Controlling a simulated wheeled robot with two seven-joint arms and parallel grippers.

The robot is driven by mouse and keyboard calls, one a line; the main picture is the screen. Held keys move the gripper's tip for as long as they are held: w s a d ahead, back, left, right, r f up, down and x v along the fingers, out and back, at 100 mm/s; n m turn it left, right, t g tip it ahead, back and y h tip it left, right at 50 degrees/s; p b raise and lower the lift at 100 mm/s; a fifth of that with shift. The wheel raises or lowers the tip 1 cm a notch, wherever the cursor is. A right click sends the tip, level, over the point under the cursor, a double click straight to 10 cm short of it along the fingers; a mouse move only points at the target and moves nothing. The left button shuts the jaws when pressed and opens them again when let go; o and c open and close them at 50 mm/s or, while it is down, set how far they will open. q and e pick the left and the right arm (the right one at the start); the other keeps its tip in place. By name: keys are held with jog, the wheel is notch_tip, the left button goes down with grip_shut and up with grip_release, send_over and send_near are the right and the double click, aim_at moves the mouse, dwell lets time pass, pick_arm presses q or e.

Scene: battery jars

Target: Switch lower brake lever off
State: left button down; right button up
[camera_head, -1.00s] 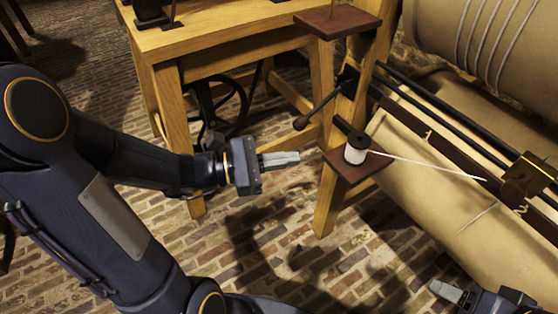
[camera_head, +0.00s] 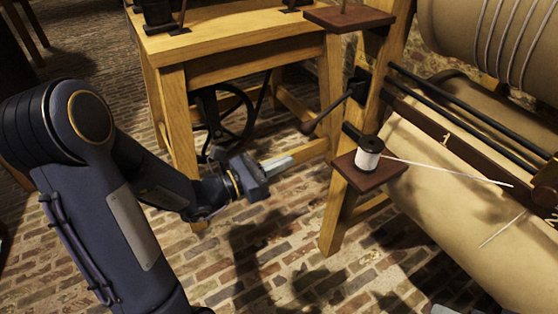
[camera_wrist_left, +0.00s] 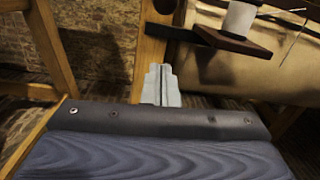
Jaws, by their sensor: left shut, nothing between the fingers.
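A dark lever (camera_head: 332,112) with a round knob at its lower left end slants up to the wooden frame, in the middle of the head view. My left gripper (camera_head: 284,161) is shut and empty, below and left of the knob, with a visible gap in the picture. Its pale fingers also show in the left wrist view (camera_wrist_left: 161,82), pressed together in front of a wooden post. I cannot tell the lever for sure in the wrist view. Only a pale tip of my right gripper (camera_head: 444,310) shows at the bottom edge.
A white spool (camera_head: 369,160) stands on a small brown shelf (camera_head: 362,182) right of my left gripper, its thread running right. A wooden table (camera_head: 205,45) stands behind. Large tan rollers (camera_head: 455,195) fill the right. The brick floor (camera_head: 225,265) below is open.

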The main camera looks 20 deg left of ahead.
pick_arm(q)
jog(key=b+x, duration=0.2)
jog(key=x, duration=0.6)
jog(key=r, duration=0.1)
jog(key=s+a+r, duration=0.1)
jog(key=a+r, duration=0.1)
jog(key=shift+s+r+p, duration=0.3)
jog(key=shift+p, duration=0.05)
notch_tip(320, 180, up, 16)
jog(key=s+g+y+p, duration=0.1)
jog(key=g+y+p, duration=0.5)
jog(key=p, duration=3.2)
jog(key=shift+a+g, duration=0.45)
jog(key=shift+g, duration=0.45)
